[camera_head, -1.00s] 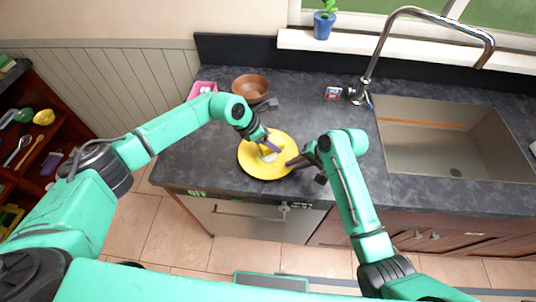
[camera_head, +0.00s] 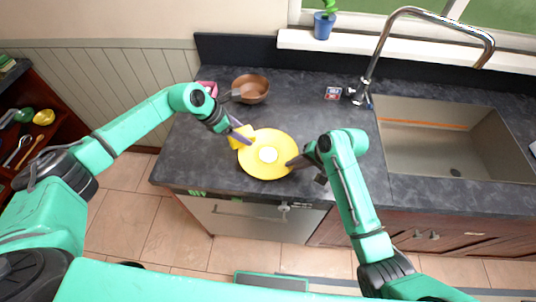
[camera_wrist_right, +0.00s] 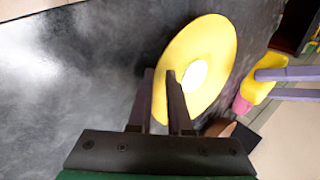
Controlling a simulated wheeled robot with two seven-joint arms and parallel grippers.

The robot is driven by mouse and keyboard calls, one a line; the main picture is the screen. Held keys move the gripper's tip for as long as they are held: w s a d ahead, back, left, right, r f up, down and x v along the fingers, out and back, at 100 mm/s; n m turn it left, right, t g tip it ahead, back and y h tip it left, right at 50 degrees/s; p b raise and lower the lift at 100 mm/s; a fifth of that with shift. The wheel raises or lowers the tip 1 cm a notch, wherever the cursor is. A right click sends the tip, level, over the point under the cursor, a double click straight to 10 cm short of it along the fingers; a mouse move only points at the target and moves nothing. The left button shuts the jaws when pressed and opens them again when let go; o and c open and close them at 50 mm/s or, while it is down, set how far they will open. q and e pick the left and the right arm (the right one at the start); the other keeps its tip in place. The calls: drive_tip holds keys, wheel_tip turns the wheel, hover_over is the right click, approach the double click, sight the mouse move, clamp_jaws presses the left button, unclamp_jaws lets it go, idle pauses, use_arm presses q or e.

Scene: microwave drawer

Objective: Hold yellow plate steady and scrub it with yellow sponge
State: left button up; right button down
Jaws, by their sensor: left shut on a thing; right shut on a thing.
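The yellow plate (camera_head: 266,170), round with a white spot at its middle, is over the dark counter near its front edge. My right gripper (camera_head: 292,163) is shut on the plate's right rim; the right wrist view shows the plate (camera_wrist_right: 213,45) between its dark fingers (camera_wrist_right: 166,85). My left gripper (camera_head: 243,134), with purple fingers, is shut on the yellow sponge (camera_head: 236,142) at the plate's upper left edge. In the right wrist view the sponge (camera_wrist_right: 255,88) appears beside the plate's rim, with a gap between them.
A brown bowl (camera_head: 251,88) stands on the counter behind the plate, with a pink container (camera_head: 208,86) left of it. The sink (camera_head: 440,150) and faucet (camera_head: 370,70) are to the right. A small box (camera_head: 333,93) lies near the faucet. Counter between plate and sink is mostly clear.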

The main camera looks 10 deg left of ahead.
drive_tip(key=shift+s+f, duration=0.1)
drive_tip(key=shift+f, duration=0.05)
drive_tip(key=c, duration=0.8)
unclamp_jaws()
drive_tip(key=shift+o, duration=0.2)
drive_tip(key=v, duration=1.2)
drive_tip(key=shift+a, duration=0.15)
